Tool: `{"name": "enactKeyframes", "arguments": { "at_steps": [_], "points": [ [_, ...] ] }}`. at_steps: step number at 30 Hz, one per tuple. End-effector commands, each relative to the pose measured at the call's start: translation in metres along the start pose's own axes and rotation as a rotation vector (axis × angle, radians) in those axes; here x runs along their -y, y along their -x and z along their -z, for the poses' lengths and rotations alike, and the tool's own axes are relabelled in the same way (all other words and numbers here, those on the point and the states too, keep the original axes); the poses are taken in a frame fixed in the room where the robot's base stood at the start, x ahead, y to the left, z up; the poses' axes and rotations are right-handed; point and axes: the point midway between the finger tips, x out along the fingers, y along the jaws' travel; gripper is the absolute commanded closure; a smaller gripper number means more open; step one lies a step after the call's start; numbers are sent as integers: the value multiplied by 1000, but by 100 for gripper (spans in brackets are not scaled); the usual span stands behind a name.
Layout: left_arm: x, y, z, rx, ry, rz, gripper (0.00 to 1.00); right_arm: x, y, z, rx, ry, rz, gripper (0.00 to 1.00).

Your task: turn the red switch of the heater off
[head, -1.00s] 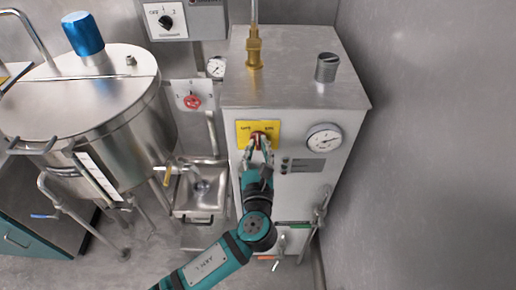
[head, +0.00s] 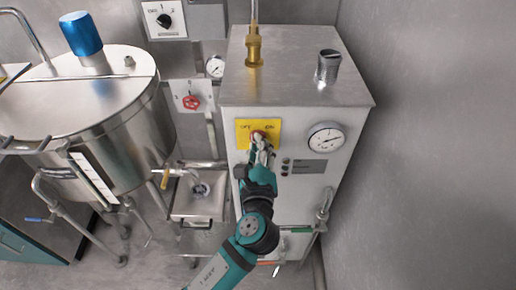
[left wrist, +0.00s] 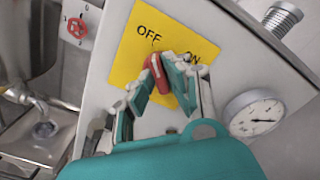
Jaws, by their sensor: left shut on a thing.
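The heater is a grey metal cabinet (head: 275,190) in the head view. On its front is a yellow plate (head: 243,131) marked OFF on the left and ON on the right. The red switch (left wrist: 157,73) shows in the left wrist view, its upper end beneath the word OFF. My left gripper (head: 260,145) is shut on the switch, with a finger on each side in the left wrist view (left wrist: 165,78). The fingers hide part of the switch and of the word ON. My right gripper is not in view.
A round gauge (head: 326,137) sits right of the plate. A steel sink (head: 199,203) and a large steel tank (head: 125,120) stand to the left. A red valve wheel (head: 191,102) is on the wall. A bare wall (head: 430,130) closes the right side.

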Motion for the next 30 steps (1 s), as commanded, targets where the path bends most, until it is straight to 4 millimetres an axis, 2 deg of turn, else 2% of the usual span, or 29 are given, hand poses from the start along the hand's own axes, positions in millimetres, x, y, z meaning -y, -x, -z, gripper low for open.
{"name": "enactKeyframes", "arguments": {
  "at_steps": [16,17,22,30],
  "points": [
    [-1,0,1,-2,29,-2,100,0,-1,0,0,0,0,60],
    [-1,0,1,-2,29,-2,85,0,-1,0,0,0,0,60],
    [0,0,1,-1,28,-2,64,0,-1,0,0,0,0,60],
    [0,1,0,-1,26,-1,64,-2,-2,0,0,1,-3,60]
  ]
}}
